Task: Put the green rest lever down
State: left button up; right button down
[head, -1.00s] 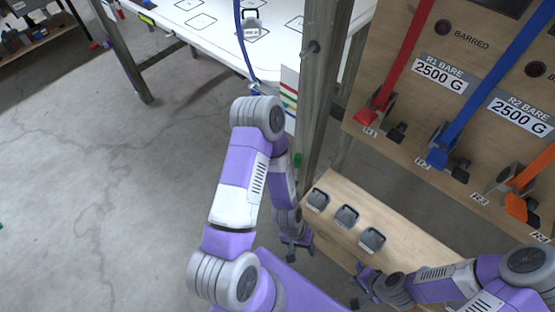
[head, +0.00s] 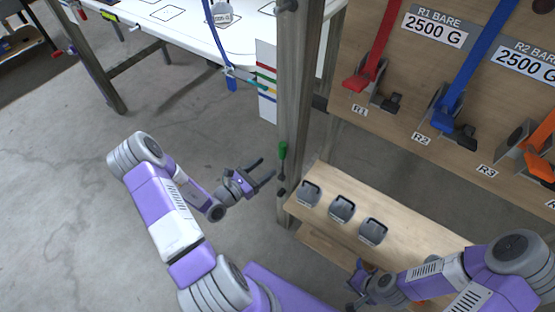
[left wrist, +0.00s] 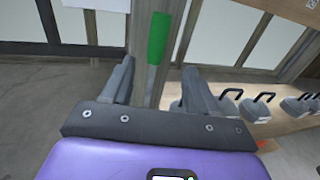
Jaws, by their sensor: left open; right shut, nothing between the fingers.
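The green rest lever (head: 283,150) is on the wooden post (head: 296,100), its green grip pointing up. In the left wrist view the green grip (left wrist: 158,38) stands upright, between and beyond the two fingers. My left gripper (head: 267,171) is open and empty, just left of the lever and apart from it in the head view. In the left wrist view its fingers (left wrist: 148,88) point toward the post. My right gripper (head: 358,285) is shut and empty, low in front of the wooden shelf.
Several grey weights with handles, one here (head: 341,208), stand on the wooden shelf (head: 395,222) right of the post. A board (head: 390,118) with red, blue and orange straps is behind. A white table (head: 180,22) stands at the back left. The floor at left is free.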

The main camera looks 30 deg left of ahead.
aim_at(279, 155)
pick_arm(q)
jog(key=x, duration=0.2)
jog(key=b+x, duration=0.1)
jog(key=x, duration=0.4)
jog(key=shift+w+a+b, duration=0.2)
jog(key=shift+w+b, duration=0.1)
grip_shut()
